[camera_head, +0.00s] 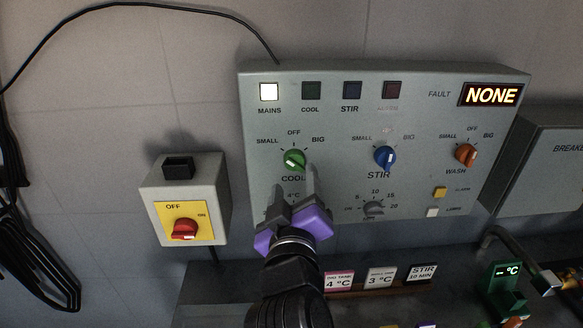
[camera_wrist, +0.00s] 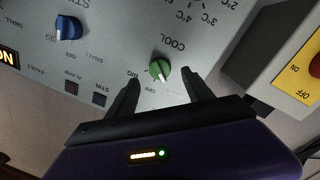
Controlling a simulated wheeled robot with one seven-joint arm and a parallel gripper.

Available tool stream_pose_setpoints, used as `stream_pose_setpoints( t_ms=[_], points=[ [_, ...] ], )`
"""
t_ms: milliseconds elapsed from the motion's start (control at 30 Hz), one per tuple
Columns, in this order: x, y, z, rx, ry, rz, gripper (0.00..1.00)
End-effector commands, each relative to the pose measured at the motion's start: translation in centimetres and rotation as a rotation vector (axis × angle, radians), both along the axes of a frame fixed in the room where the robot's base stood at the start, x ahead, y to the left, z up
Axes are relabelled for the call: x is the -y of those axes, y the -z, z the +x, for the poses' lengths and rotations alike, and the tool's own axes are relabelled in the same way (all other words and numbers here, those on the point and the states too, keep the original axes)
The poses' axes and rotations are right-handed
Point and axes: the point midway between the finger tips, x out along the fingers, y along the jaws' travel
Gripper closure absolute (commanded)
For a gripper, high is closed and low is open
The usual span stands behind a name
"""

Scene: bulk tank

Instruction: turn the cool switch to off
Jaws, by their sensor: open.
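The cool switch (camera_head: 294,159) is a green knob with a white pointer mark on the grey control panel (camera_head: 340,125). Its labels are SMALL, OFF and BIG. In the wrist view the same green knob (camera_wrist: 159,70) appears upside down, and its white mark points down and slightly right, to the side of OFF away from BIG. My gripper (camera_head: 294,184) is open just below the knob in the head view. In the wrist view its two fingers (camera_wrist: 160,82) stand apart, one toward each side of the knob, with a gap to it. I see no contact.
The blue stir knob (camera_head: 385,157) and orange wash knob (camera_head: 466,155) sit to the right. A box with a red switch (camera_head: 184,229) is at left. The MAINS lamp (camera_head: 268,92) is lit; the COOL lamp (camera_head: 311,91) is dark.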

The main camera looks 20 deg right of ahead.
Motion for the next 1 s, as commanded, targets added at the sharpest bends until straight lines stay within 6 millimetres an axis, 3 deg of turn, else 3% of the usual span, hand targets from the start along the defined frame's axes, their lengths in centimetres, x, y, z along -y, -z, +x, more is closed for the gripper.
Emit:
stream_pose_setpoints(
  t_ms=[300, 700, 767, 1000],
  points=[
    [1.8, -0.1, 4.2, -0.001, -0.001, 0.0, 0.4],
    [2.2, 0.0, 5.0, 0.001, -0.002, 0.001, 0.4],
    [2.1, 0.0, 5.0, 0.001, -0.002, 0.001, 0.48],
    [2.1, 0.0, 5.0, 0.001, -0.002, 0.001, 0.95]
  ],
)
